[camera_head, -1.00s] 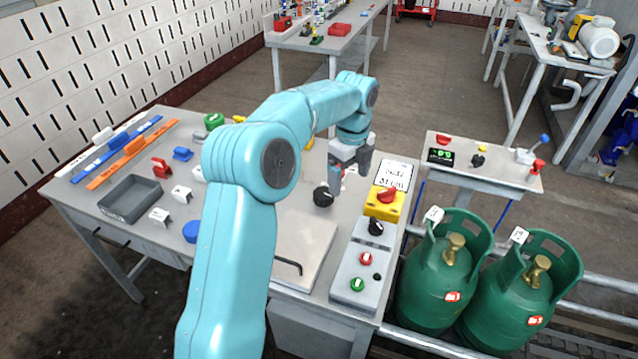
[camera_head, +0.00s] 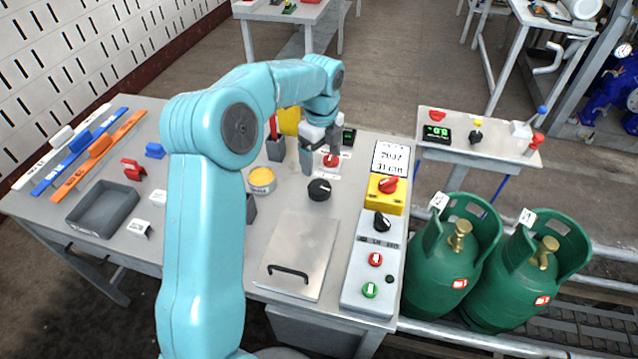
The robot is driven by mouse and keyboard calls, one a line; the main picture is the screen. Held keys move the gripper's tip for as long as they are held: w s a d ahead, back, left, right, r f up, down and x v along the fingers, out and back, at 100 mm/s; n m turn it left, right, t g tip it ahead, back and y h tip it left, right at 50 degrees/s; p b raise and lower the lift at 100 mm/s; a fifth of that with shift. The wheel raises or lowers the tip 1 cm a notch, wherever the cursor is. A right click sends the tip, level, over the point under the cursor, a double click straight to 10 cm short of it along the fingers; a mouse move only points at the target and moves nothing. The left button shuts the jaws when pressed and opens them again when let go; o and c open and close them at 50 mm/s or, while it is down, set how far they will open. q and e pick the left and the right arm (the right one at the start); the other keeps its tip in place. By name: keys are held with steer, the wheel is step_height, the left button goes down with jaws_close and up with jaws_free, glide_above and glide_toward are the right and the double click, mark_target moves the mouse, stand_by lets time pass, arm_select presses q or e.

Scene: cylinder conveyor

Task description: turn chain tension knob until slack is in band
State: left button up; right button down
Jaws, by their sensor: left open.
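A red knob with a pale pointer (camera_head: 330,159) sits on the bench, with a small dark display (camera_head: 348,136) just behind it. A black knob (camera_head: 319,189) stands in front of it. I cannot read which one is the chain tension knob. My left gripper (camera_head: 322,160) is open and points down at the red knob, with one finger to its left and the other behind to its right. I cannot tell whether the fingers touch it. The display's reading is too small and partly covered. My right gripper is not in view.
A flat metal lid with a dark handle (camera_head: 305,255) lies in front of the knobs. A control panel (camera_head: 371,300) with red and green knobs is at the right. A yellow-topped can (camera_head: 262,179) stands left of the black knob. Green gas cylinders (camera_head: 452,258) stand right of the bench.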

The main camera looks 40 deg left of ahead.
mark_target(320, 187)
arm_select(q)
step_height(320, 187, down, 11)
steer(key=shift+s+a+r, duration=0.1)
steer(key=shift+s+r, duration=0.05)
steer(key=c, duration=1.1)
